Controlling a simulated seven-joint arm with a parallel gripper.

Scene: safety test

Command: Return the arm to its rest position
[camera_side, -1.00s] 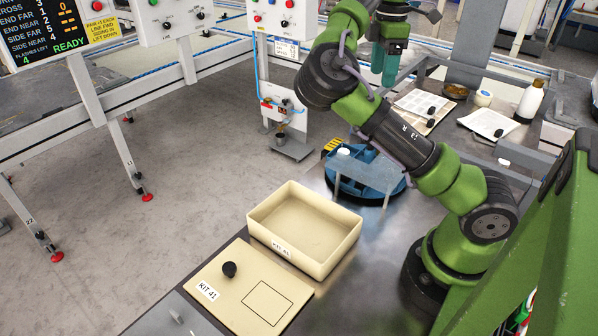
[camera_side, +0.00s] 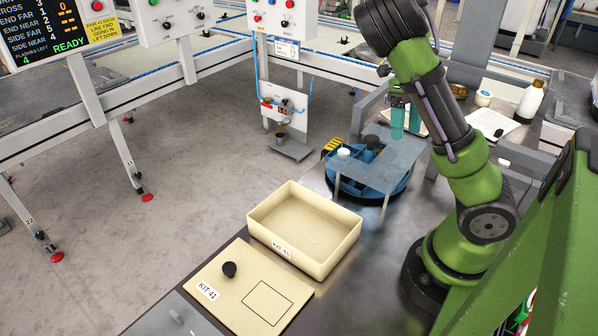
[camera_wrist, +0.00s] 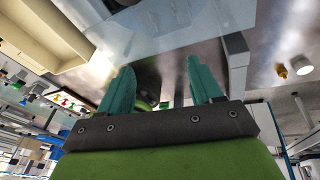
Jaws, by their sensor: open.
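Part of the gripper is hidden behind the arm in the side view.
A clear plate on legs (camera_side: 378,165) stands over a blue round fixture (camera_side: 352,192) close to my gripper. A cream bin (camera_side: 345,245) and a cream board with a black knob (camera_side: 229,269) lie in front. A white bottle (camera_side: 530,102) stands at the back right.

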